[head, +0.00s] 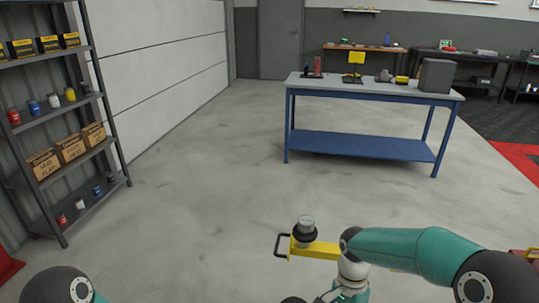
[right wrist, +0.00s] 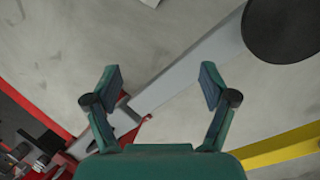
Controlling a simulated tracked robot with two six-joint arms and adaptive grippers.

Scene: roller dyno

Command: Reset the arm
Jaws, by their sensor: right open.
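A yellow arm (head: 318,250) lies low ahead of me in the head view. It carries a black round pad (head: 304,235) with a silver cylinder (head: 306,222) on top, and a dark loop handle (head: 282,246) at its left end. My teal right arm crosses over its right part and hides it. My right gripper (right wrist: 160,80) is open and empty in the right wrist view, above a grey bar (right wrist: 190,72). A yellow bar (right wrist: 285,146) and a black disc (right wrist: 285,28) lie to its right. My left gripper is out of view.
A red frame (right wrist: 80,150) with dark fittings is at the lower left of the wrist view. A shelf rack (head: 75,140) with boxes and cans stands at the left. A blue workbench (head: 360,147) stands farther back. The floor between is clear.

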